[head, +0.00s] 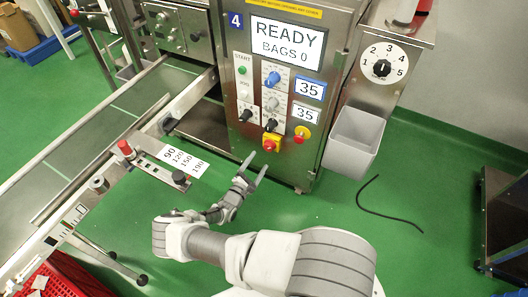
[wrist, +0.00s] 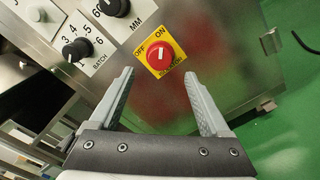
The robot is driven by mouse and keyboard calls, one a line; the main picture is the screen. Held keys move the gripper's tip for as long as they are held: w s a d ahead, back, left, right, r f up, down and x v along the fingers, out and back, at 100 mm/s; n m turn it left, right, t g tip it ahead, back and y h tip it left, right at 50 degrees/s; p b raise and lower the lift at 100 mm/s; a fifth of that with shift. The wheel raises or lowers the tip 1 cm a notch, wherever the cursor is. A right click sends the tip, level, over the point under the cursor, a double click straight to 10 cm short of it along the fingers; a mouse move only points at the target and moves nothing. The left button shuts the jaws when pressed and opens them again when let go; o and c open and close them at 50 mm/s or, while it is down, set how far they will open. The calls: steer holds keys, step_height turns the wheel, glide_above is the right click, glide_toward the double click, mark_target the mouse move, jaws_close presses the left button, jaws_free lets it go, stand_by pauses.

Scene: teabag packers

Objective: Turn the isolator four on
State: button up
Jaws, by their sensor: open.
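The isolator (head: 271,142) is a red rotary knob on a yellow plate, low on the front of the steel cabinet marked 4 (head: 236,20). In the wrist view the isolator (wrist: 159,51) shows the words OFF and ON along its upper edges. A white mark on the knob stands about upright in the picture; I cannot tell for certain which word it points to. My gripper (head: 257,168) is open and empty in front of the cabinet, just below the isolator in the head view. In the wrist view the knob lies ahead, between and beyond my fingertips (wrist: 161,76), apart from them.
A red emergency button (head: 302,134) on a yellow base sits right of the isolator. A batch knob (wrist: 76,50) and other dials are close by. The display (head: 287,43) reads READY, BAGS 0. A grey bin (head: 353,140) hangs at right; a conveyor (head: 110,135) runs at left.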

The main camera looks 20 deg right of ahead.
steer(key=p+v, duration=0.1)
steer(key=v, duration=0.8)
steer(key=shift+s+a, duration=0.25)
